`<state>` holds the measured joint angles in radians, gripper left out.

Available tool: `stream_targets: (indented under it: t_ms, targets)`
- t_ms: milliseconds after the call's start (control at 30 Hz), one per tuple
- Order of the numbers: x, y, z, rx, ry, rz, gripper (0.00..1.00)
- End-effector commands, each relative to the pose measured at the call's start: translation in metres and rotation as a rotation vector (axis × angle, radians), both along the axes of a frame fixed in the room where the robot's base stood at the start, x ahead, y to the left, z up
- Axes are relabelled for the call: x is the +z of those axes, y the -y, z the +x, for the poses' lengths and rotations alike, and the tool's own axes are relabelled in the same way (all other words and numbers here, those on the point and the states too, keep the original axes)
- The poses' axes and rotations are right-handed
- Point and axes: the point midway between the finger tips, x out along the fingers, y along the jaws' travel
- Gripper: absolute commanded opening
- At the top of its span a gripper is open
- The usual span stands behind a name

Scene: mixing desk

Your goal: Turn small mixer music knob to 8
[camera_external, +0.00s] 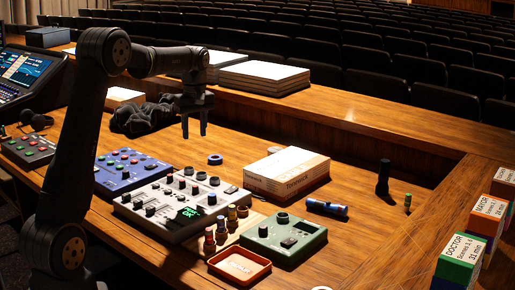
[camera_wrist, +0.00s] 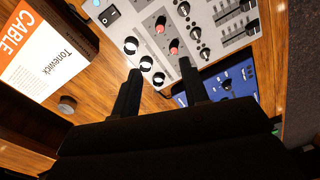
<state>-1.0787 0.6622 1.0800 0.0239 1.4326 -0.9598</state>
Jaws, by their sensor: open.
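A grey mixer (camera_external: 165,208) with several knobs and a small lit green display lies on the desk in the external view. It also shows in the wrist view (camera_wrist: 205,42), with black white-topped knobs (camera_wrist: 146,62), red knobs (camera_wrist: 173,46) and sliders. A blue panel with knobs (camera_external: 130,165) is behind it to the left; its edge shows in the wrist view (camera_wrist: 240,85). I cannot read the labels, so I cannot tell which knob is music or its setting. My gripper (camera_external: 194,130) is open and empty, pointing down above the desk, apart from the knobs.
A cable box (camera_external: 288,172) lies right of the mixer. A green box with a dial (camera_external: 283,238), an orange tray (camera_external: 240,264) and small coloured jars (camera_external: 221,229) are in front. A blue cylinder (camera_external: 326,207) lies nearby. A dark cloth (camera_external: 143,117) is behind.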

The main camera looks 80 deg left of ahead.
Motion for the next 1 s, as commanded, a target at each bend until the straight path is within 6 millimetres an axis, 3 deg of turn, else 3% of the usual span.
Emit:
stream_targets:
  t_ms: [167,700,1000]
  targets:
    - [-0.021,0.001,-0.001,-0.008,-0.003,-0.004,0.41]
    - [-0.136,0.003,-0.005,-0.006,-0.002,-0.003,0.41]
    - [-0.169,0.004,-0.006,-0.006,-0.001,-0.002,0.41]
